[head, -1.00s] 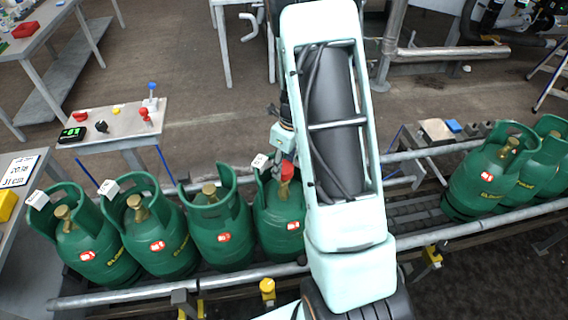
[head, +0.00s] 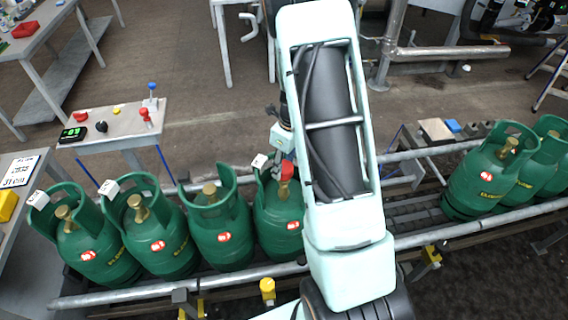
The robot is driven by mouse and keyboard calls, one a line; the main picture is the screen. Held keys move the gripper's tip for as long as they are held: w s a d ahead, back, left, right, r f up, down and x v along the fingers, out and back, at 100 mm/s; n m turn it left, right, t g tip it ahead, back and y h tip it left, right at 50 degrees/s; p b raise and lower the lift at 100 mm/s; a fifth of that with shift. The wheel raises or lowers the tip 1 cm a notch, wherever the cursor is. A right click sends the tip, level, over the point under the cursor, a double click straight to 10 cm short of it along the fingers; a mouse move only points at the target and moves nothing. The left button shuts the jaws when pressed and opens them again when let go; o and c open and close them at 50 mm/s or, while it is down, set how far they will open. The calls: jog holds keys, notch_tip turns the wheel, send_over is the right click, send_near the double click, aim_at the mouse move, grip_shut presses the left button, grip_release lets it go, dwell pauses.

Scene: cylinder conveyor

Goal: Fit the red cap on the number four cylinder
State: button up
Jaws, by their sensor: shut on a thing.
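A row of green gas cylinders stands on the conveyor. The fourth from the left (head: 277,218) has a red and white label too small to read surely; I take it as the number four cylinder. The red cap (head: 287,171) is at the top of this cylinder, inside its collar. My gripper (head: 285,160) comes down from above and is shut on the cap. My arm hides the cylinder's right side. Whether the cap is seated on the valve or just above it, I cannot tell.
Three more cylinders, the nearest (head: 219,228), stand to the left with brass valves bare. More cylinders (head: 482,178) stand at the right. Conveyor rails (head: 150,297) run in front and behind. A control stand (head: 118,124) with buttons stands behind, left.

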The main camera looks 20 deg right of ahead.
aim_at(284, 174)
jog(key=shift+f+b, duration=1.65)
jog(key=shift+f, duration=0.7)
jog(key=o, duration=1)
jog(key=r, duration=0.4)
jog(key=s+r, duration=0.1)
jog(key=r, duration=0.3)
jog(key=d+r, duration=0.1)
jog(key=r, duration=0.3)
jog(key=shift+s, duration=0.15)
